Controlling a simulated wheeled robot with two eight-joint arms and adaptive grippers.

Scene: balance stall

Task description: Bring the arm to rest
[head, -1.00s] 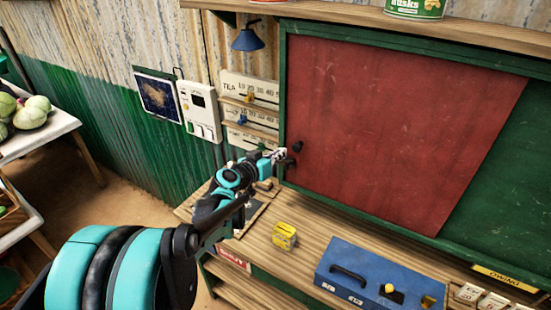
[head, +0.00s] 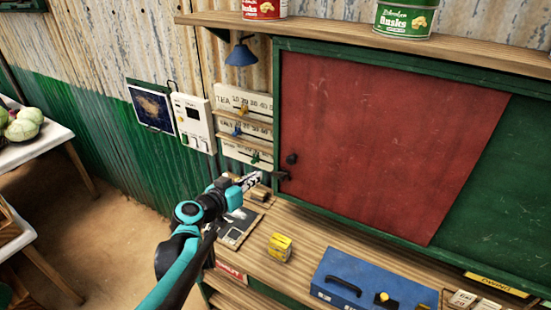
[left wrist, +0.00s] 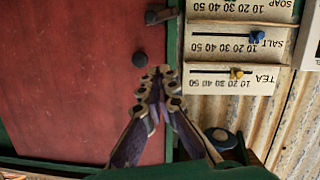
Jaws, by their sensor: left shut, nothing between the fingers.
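My left gripper (head: 250,181) shows in the head view with its arm coming up from the bottom left. It is shut and empty, in front of the lower left edge of the red panel (head: 385,140), close to a small dark knob (head: 284,175). In the left wrist view the gripper's fingers (left wrist: 160,80) meet in front of the red panel (left wrist: 70,80), by a round dark knob (left wrist: 139,60). I cannot tell whether the fingertips touch anything. My right gripper is not in view.
A wooden counter (head: 310,240) holds a yellow box (head: 279,247) and a blue case (head: 370,282). Slider boards (head: 245,103) and a blue lamp (head: 241,52) are on the wall. Tins (head: 404,20) stand on the shelf above. Cabbages lie on a table (head: 55,140) at left.

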